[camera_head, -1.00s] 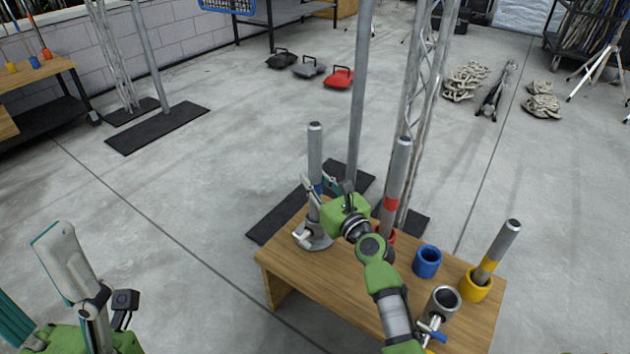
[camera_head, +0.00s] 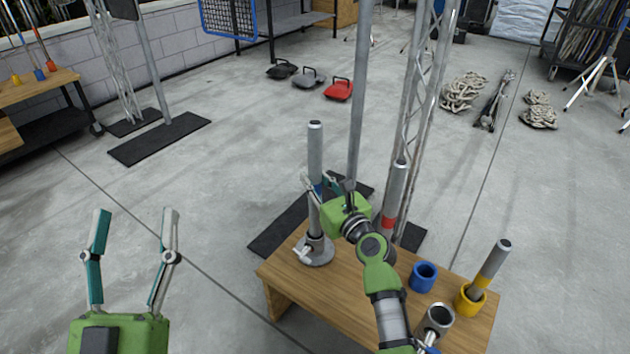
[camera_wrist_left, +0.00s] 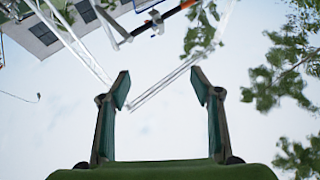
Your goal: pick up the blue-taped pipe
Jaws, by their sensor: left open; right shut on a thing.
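The blue-taped pipe (camera_head: 315,147) is a grey upright tube with a dark top end. A little of its blue tape shows at my right gripper (camera_head: 324,188), which is shut on the pipe. The pipe's lower part is above or in a round grey metal base (camera_head: 318,255) on the wooden table; I cannot tell whether they touch. My left gripper (camera_head: 137,213) is open and empty at the lower left, fingers pointing up, well away from the table. The left wrist view shows its two fingers (camera_wrist_left: 162,90) apart with only sky and metal truss between them.
A tall pole (camera_head: 360,100) and truss stand behind.

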